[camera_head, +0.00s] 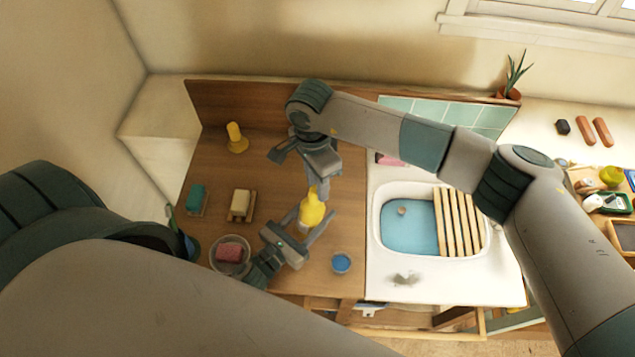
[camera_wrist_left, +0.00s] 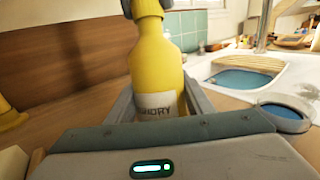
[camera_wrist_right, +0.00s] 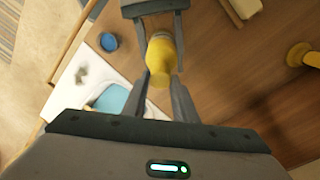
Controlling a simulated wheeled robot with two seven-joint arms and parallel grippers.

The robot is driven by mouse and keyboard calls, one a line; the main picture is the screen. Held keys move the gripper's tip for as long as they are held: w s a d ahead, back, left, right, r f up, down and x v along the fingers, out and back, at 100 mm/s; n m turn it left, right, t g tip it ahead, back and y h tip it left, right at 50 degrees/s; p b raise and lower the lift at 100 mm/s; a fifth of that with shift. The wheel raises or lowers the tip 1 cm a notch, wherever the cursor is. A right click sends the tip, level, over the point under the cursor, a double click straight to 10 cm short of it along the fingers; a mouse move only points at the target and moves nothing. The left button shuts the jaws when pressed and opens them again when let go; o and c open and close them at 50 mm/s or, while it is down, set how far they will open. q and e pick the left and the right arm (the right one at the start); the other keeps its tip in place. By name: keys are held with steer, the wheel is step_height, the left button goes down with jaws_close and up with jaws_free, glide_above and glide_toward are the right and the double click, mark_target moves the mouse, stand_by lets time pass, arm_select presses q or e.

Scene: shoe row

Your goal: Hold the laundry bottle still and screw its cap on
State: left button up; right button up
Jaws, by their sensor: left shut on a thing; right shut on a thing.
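The yellow laundry bottle (camera_head: 311,212) stands upright on the wooden counter; its white label shows in the left wrist view (camera_wrist_left: 157,103). My left gripper (camera_head: 307,226) comes in low from the left and front, shut on the bottle's body with a finger on each side. My right gripper (camera_head: 318,188) points down from above, shut on the darker yellow cap (camera_wrist_left: 147,8) at the bottle's top. The cap is in line with the neck and looks to touch it; whether the threads are engaged cannot be told. The right wrist view shows the bottle (camera_wrist_right: 161,58) from above.
A bowl with a pink sponge (camera_head: 229,253) stands left of my left gripper. A blue cup (camera_head: 341,263) is near the front. A soap block (camera_head: 241,203), green block (camera_head: 196,197) and yellow object (camera_head: 236,138) stand left. The sink (camera_head: 408,225) lies right.

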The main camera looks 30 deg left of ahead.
steer(key=shift+m+h, duration=0.4)
steer(key=shift+m, duration=1.3)
steer(key=shift+g, duration=0.3)
steer(key=shift+m, duration=0.5)
steer(key=shift+m+g, duration=0.3)
steer(key=shift+m, duration=0.9)
steer(key=shift+m+h, duration=0.3)
steer(key=shift+m, duration=0.5)
steer(key=shift+w+f+m+g, duration=0.1)
steer(key=shift+m+g, duration=0.3)
steer(key=shift+m, duration=0.5)
